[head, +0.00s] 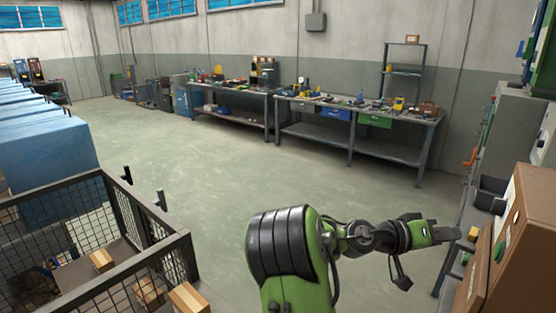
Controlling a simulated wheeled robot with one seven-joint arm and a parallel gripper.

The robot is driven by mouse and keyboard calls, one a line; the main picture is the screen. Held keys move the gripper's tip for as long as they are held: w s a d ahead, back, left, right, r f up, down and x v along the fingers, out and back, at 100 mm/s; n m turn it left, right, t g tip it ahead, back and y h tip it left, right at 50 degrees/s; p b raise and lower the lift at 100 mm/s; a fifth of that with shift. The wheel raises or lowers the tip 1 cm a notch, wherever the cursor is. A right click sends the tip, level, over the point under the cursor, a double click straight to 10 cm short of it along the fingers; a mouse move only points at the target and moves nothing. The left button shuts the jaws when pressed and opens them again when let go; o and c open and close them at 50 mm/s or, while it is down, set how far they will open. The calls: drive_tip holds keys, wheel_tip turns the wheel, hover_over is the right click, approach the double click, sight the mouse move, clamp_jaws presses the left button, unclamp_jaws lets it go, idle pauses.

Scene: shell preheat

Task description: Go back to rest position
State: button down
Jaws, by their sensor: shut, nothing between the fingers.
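My green and black arm reaches from the bottom middle of the head view toward the right. My gripper (456,234) is at its end, shut and empty. It points right, close to the brown cabinet (517,240) at the right edge. I cannot tell whether its tip touches anything there.
A wire mesh cage (72,205) with several cardboard boxes stands at the lower left. Blue boxy units (48,145) line the left side. Workbenches (360,148) with tools stand along the back wall. The middle floor (215,190) is clear.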

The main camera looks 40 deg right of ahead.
drive_tip(key=w+a+f+n+t+y, duration=0.2)
drive_tip(key=w+a+f+t+y, duration=0.15)
drive_tip(key=a, duration=0.35)
drive_tip(key=w+a+f+n+t+y, duration=0.1)
drive_tip(key=w+a+f+t+y, duration=0.1)
drive_tip(key=w+a+t, duration=0.35)
drive_tip(key=w+a+f+n+t+y, duration=0.2)
drive_tip(key=w+a+t+y, duration=0.1)
drive_tip(key=a, duration=0.5)
drive_tip(key=s+a+n+t+y, duration=0.1)
drive_tip(key=s+a+n+y, duration=0.2)
drive_tip(key=a, duration=0.8)
drive_tip(key=s+a+r+n+t+y, duration=0.1)
drive_tip(key=s+a+n+y, duration=0.2)
drive_tip(key=a, duration=0.9)
drive_tip(key=n, duration=0.3)
drive_tip(key=shift+a+n+t, duration=0.2)
drive_tip(key=shift+n+t, duration=0.2)
drive_tip(key=shift+r, duration=0.1)
